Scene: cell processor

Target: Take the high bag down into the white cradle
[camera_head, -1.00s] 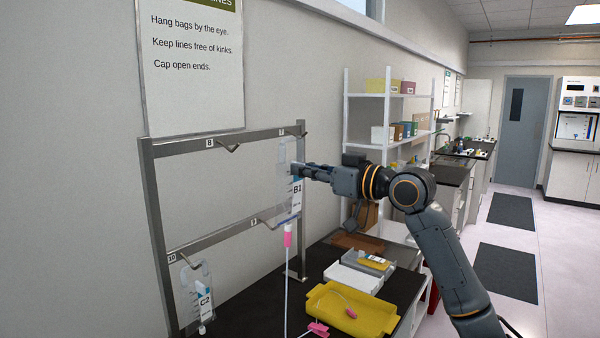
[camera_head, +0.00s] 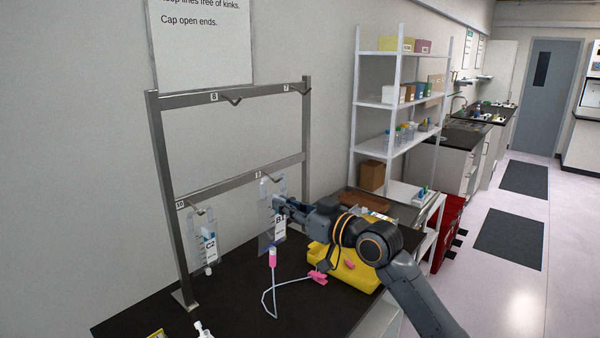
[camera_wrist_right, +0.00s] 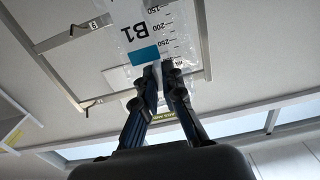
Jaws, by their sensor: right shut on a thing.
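The clear bag labelled B1 (camera_head: 279,229) hangs upright in my right gripper (camera_head: 279,204), in front of the rack's lower rail by the hook marked 11. The right gripper comes from the right and is shut on the bag. In the right wrist view, the closed fingers (camera_wrist_right: 165,73) pinch the bag (camera_wrist_right: 148,34) near its blue label band. A pink connector (camera_head: 272,258) and a thin line trail from the bag onto the black bench. The white cradle is not clearly visible; my right arm covers that part of the bench. My left gripper is out of view.
The metal rack (camera_head: 307,125) has empty upper hooks. Bag C2 (camera_head: 207,243) hangs at its lower left. A yellow tray (camera_head: 358,278) lies beneath my right arm, with a pink clamp (camera_head: 317,277) at its left edge. The black bench (camera_head: 240,300) is largely clear in front.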

